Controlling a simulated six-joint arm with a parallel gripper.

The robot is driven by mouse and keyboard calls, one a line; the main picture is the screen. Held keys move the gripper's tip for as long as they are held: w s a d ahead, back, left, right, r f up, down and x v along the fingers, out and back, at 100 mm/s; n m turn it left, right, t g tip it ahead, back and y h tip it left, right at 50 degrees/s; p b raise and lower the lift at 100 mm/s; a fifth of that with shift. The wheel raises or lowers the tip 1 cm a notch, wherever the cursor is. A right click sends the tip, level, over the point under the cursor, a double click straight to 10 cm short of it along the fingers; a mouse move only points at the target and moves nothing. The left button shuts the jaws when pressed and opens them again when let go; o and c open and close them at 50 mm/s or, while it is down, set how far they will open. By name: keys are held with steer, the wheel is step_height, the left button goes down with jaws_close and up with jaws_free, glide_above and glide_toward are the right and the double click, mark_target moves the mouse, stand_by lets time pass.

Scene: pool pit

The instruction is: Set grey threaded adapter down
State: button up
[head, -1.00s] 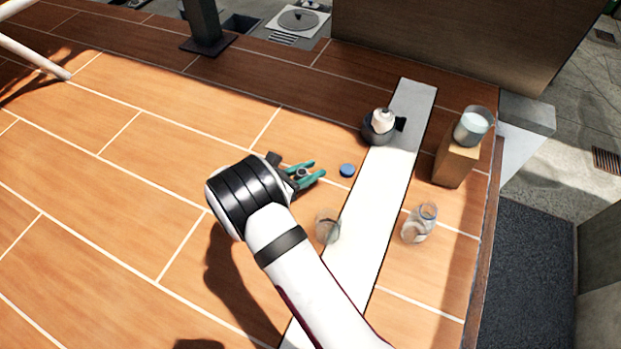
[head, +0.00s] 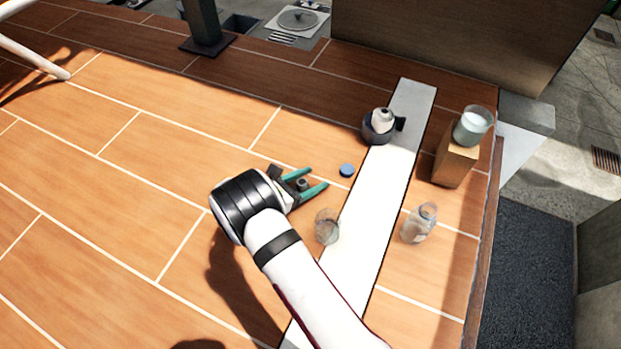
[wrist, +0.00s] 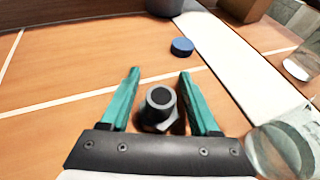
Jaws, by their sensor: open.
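The grey threaded adapter (wrist: 159,107) stands upright between the two teal fingers of my gripper (wrist: 160,98) in the wrist view, with a gap on each side. In the head view the adapter (head: 302,184) shows as a small dark ring between the fingers of my gripper (head: 307,181). The gripper is open and not touching the adapter as far as I can see. The adapter appears to rest on the orange tiled surface (head: 130,190); its base is partly hidden in the wrist view.
A blue disc (head: 347,170) lies just beyond the fingers. A clear glass (head: 327,228) stands close beside my gripper. A glass jar (head: 418,224), a dark mug (head: 378,128) holding a white item and a wooden block (head: 454,163) with a glass on top stand right.

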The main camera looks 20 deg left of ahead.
steer(key=v, duration=1.2)
steer(key=shift+a+r, duration=0.1)
steer(key=shift+r, duration=0.05)
steer(key=w+d+r+m+g+h, duration=0.1)
steer(key=d+r+m+g, duration=0.3)
steer(key=d, duration=0.3)
steer(key=d+r+m+g+h, duration=0.1)
steer(key=d+r+m+g, duration=0.1)
steer(key=d+r+m, duration=0.35)
steer(key=w+d+r+m+g+h, duration=0.1)
steer(key=d+r+m+g+h, duration=0.15)
steer(key=d+m, duration=0.4)
steer(key=s+d+r+m+g+y, duration=0.45)
steer(key=s+d+m, duration=0.5)
steer(key=d, duration=0.25)
steer(key=s+r+m+y, duration=0.1)
steer(key=s+m+y, duration=0.5)
steer(key=s+m, duration=0.3)
steer(key=m, duration=0.2)
steer(key=shift+a+m+y, duration=0.15)
steer(key=shift+m+y, duration=0.2)
steer(key=shift+y, duration=0.05)
